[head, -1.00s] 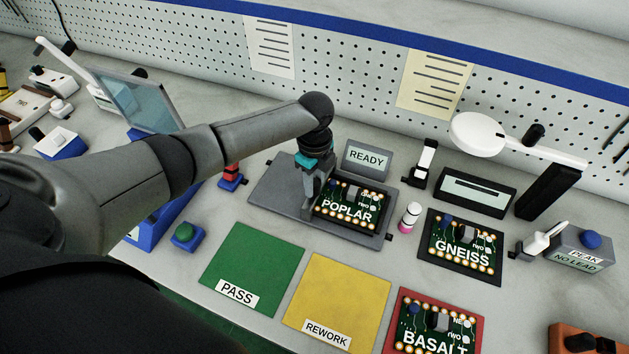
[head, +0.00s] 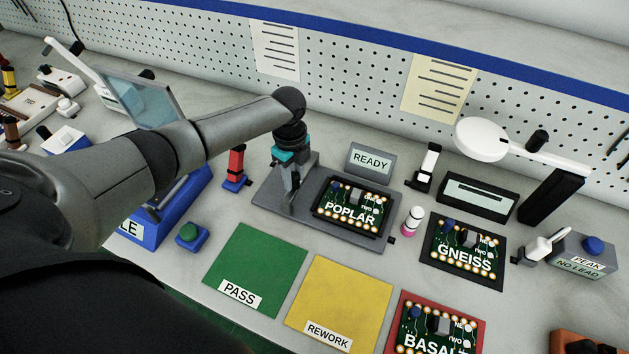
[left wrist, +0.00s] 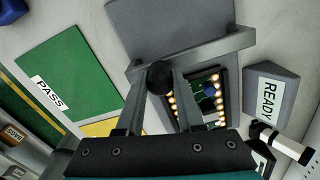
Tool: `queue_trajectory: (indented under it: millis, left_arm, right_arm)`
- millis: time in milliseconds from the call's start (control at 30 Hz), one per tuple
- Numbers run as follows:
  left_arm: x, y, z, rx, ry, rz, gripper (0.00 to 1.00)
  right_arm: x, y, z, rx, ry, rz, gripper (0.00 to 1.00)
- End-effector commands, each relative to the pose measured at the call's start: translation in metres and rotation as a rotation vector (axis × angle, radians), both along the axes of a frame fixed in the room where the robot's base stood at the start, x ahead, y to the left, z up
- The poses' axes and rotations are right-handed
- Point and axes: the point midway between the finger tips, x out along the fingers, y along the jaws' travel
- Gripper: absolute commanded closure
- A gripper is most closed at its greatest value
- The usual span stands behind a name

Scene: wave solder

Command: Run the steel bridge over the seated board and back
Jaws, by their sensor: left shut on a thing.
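The green POPLAR board (head: 352,205) is seated in a dark frame on the grey fixture plate (head: 268,192). My left gripper (head: 290,185) is over the plate, left of the board. In the left wrist view the fingers of the left gripper (left wrist: 159,85) are shut on the black knob (left wrist: 159,76) of the steel bridge (left wrist: 205,52), a grey bar lying across the plate. The board (left wrist: 203,98) shows beside the bridge there, partly hidden by a finger. My right gripper is not in view.
A READY sign (head: 370,160) stands behind the plate. Green PASS (head: 262,258) and yellow REWORK (head: 345,290) mats lie in front. The GNEISS board (head: 462,250) and a pink-based bottle (head: 412,221) are to the right. A red-and-blue tool (head: 236,168) stands left of the plate.

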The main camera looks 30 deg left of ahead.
Motion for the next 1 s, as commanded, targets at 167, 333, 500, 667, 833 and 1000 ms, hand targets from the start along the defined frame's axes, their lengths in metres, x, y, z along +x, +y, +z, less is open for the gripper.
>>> queue_trajectory:
  millis: [167, 333, 500, 667, 833, 1000]
  left_arm:
    - [-0.002, 0.049, -0.001, 0.003, -0.001, 0.006, 1.0]
    - [-0.004, 0.069, 0.0, 0.002, -0.001, 0.002, 1.0]
    - [-0.004, 0.072, 0.001, 0.003, -0.002, 0.002, 1.0]
    - [-0.004, 0.073, 0.001, 0.006, -0.002, 0.003, 1.0]
    - [-0.004, 0.072, 0.001, 0.004, -0.002, 0.003, 0.45]
    - [-0.004, 0.07, 0.0, 0.002, -0.001, 0.001, 0.34]
  right_arm:
    - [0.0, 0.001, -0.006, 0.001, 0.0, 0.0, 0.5]
    - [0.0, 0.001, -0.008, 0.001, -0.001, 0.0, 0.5]
    - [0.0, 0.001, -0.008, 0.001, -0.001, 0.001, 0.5]
    - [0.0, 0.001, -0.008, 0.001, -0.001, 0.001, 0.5]
    - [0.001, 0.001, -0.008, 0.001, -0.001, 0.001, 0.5]
    - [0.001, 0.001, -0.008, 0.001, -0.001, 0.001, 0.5]
